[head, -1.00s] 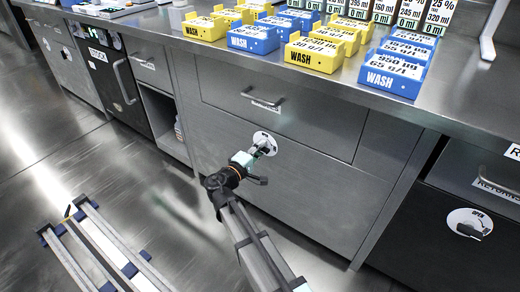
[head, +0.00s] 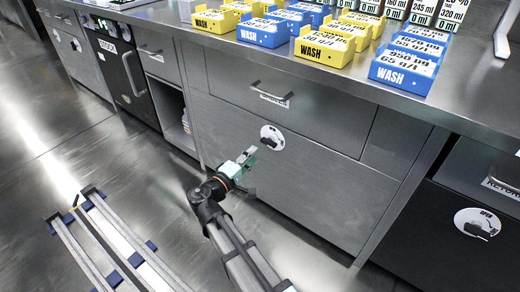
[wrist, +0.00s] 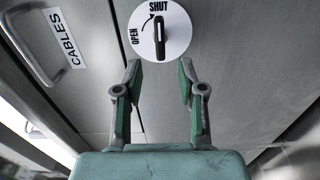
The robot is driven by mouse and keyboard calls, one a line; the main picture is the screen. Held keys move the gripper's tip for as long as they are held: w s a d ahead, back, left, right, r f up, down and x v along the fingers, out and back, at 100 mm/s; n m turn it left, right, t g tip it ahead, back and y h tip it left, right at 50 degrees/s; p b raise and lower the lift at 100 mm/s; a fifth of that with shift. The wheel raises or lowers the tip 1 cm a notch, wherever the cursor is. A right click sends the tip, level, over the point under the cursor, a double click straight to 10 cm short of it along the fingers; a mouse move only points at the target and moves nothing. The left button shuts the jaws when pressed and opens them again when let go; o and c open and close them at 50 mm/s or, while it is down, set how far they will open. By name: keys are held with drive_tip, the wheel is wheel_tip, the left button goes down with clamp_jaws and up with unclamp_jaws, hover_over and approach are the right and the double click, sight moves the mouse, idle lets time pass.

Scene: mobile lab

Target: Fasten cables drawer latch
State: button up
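The cables drawer (head: 310,110) is a grey metal front under the counter and looks closed. Its white CABLES label (wrist: 62,45) sits by the bar handle (wrist: 33,42) in the wrist view. The latch is a round white plate (head: 272,138) below the drawer, with a black knob (wrist: 160,38). In the wrist view the knob stands upright with its upper end toward the word SHUT; OPEN is at the left. My gripper (wrist: 158,75) is open and empty, its fingers pointing at the plate. In the head view my gripper (head: 247,155) is a short way off the latch, not touching it.
Blue wash boxes (head: 403,68) and yellow wash boxes (head: 333,45) stand on the counter above. A dark cabinet with another round latch plate (head: 478,224) is at the right. A rail frame (head: 105,240) lies on the floor at the left; floor around it is clear.

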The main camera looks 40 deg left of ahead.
drive_tip(key=shift+s, duration=1.45)
drive_tip(key=w+d+f+m+g+h+p, duration=0.1)
drive_tip(key=d+f+m+g+h+p, duration=0.15)
drive_tip(key=d+f+g+p, duration=0.75)
drive_tip(key=s+d+f+m+g+h+p, duration=0.1)
drive_tip(key=d+f+m+g+p, duration=0.2)
drive_tip(key=d, duration=1)
drive_tip(key=s+d+f+m+g+h+p, duration=0.15)
drive_tip(key=d+f+p, duration=0.35)
drive_tip(key=d, duration=0.7)
drive_tip(key=s+d+r+m+g+y+p, duration=0.1)
drive_tip(key=s+d+r+m+g+p, duration=0.15)
drive_tip(key=s+d+p, duration=0.4)
drive_tip(key=s+d+r+m+g+p, duration=0.15)
drive_tip(key=d+g+p, duration=0.25)
drive_tip(key=d, duration=0.5)
drive_tip(key=s+d+r+m+g+y+p, duration=0.3)
drive_tip(key=s+d+r+m+p, duration=0.4)
drive_tip(key=s+d+r+p, duration=0.3)
drive_tip(key=s+d+p, duration=0.1)
drive_tip(key=p, duration=0.3)
drive_tip(key=shift+s+d+g, duration=0.2)
drive_tip(key=shift+s+g, duration=0.15)
drive_tip(key=shift+g, duration=0.05)
